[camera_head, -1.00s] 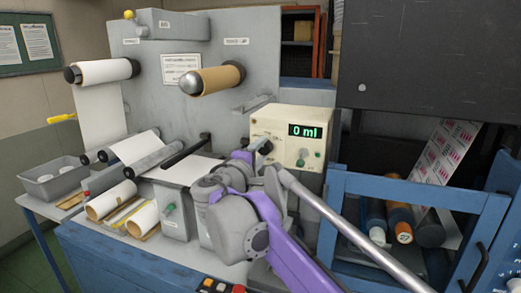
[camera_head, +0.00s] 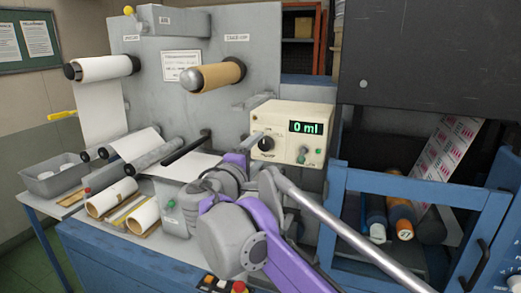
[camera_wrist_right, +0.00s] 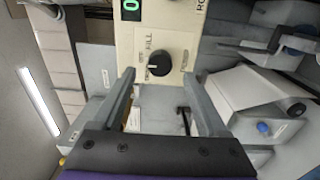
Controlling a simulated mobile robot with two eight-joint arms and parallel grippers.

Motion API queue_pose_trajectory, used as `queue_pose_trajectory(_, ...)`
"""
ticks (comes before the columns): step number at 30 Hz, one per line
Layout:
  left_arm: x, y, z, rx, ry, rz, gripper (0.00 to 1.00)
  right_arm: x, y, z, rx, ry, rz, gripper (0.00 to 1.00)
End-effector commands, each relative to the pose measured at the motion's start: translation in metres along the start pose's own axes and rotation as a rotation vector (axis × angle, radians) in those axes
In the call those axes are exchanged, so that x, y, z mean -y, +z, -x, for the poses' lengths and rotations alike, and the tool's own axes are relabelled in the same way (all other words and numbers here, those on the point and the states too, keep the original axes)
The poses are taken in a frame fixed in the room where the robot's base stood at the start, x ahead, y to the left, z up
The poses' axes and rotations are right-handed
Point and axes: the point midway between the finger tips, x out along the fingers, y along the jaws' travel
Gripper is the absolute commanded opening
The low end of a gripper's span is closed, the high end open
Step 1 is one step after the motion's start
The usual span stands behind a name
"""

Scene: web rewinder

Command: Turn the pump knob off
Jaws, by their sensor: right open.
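The pump knob (camera_head: 267,144) is a round black knob on the front of a cream control box (camera_head: 312,112) with a green "0 ml" display. In the right wrist view the knob (camera_wrist_right: 160,63) shows clearly, with printed labels around it, FILL among them. A pale mark sits on its lower-left side in that view; I cannot tell for sure which label it points at. My right gripper (camera_head: 250,149) is just in front and to the left of the knob. In the wrist view its two fingers (camera_wrist_right: 159,78) are apart with nothing between them. My left gripper is out of view.
Machine rollers (camera_head: 215,76) stand at the upper left, and a blue frame (camera_head: 400,188) is on the right. A grey bin (camera_head: 55,178) sits at far left.

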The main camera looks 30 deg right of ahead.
Motion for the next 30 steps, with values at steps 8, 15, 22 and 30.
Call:
queue_pose_trajectory(8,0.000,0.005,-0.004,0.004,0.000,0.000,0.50,0.001,-0.001,0.055,-0.005,-0.001,0.001,0.76)
queue_pose_trajectory(15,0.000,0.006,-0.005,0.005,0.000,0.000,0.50,0.000,0.000,0.073,-0.001,0.000,0.001,0.76)
queue_pose_trajectory(22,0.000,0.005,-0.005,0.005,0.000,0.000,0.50,0.000,0.000,0.073,0.000,0.000,0.001,0.76)
queue_pose_trajectory(30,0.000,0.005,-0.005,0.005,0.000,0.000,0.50,0.002,0.001,0.073,0.002,-0.006,-0.001,0.76)
